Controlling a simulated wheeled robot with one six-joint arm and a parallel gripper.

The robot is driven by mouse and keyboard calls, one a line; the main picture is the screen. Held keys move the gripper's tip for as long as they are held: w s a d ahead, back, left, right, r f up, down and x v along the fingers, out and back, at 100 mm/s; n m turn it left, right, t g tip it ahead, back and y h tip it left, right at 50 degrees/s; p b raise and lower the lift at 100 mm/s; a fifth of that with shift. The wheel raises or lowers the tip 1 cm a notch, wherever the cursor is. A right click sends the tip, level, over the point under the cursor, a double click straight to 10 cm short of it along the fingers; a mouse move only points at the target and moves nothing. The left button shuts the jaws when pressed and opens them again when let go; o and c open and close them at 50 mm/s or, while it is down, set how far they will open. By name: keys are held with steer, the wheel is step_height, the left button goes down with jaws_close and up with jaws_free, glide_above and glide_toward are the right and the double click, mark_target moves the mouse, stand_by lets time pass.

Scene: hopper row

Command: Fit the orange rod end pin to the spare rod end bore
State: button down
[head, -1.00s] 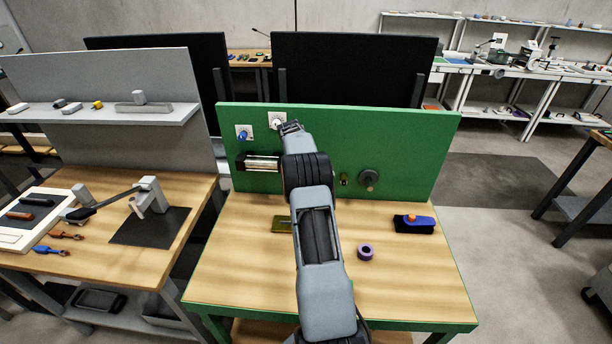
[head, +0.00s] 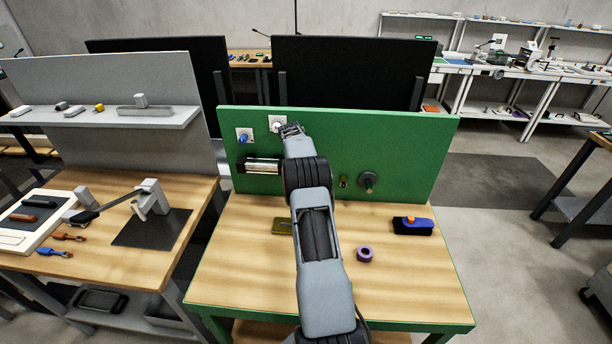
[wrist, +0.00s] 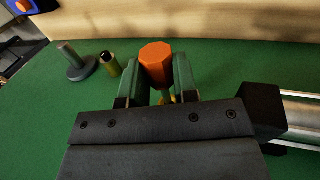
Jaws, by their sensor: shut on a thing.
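My gripper (wrist: 157,82) is shut on the orange rod end pin (wrist: 156,60), whose orange six-sided head stands up between the two green-grey fingers in the wrist view. A small yellowish bit shows below the head; the rest of the pin is hidden. In the head view my gripper (head: 291,130) is in front of the green panel, just right of a white plate, and the pin is not visible there. I cannot make out the spare rod end bore for sure. An orange piece (head: 68,236) and a blue piece (head: 53,252) lie on the left bench.
The green panel (head: 420,150) carries a blue knob (head: 243,138), a cylinder (head: 262,165), a brass pin (head: 343,181) and a grey round knob (head: 367,183). A purple ring (head: 364,254) and a blue-black brush (head: 413,226) rest on the bench, whose front is clear.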

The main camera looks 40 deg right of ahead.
steer(key=shift+w+d+p, duration=0.45)
steer(key=shift+p, duration=0.25)
steer(key=shift+w+d+p, duration=0.25)
steer(key=shift+d+p, duration=0.05)
steer(key=shift+p, duration=0.1)
stand_by(0.6)
steer(key=shift+w+d+p, duration=0.35)
steer(key=shift+p, duration=0.3)
steer(key=shift+w+d, duration=0.1)
steer(key=shift+d, duration=0.05)
steer(key=c, duration=0.8)
jaws_free()
steer(key=v, duration=0.7)
steer(key=shift+r, duration=0.25)
steer(key=shift+w, duration=0.1)
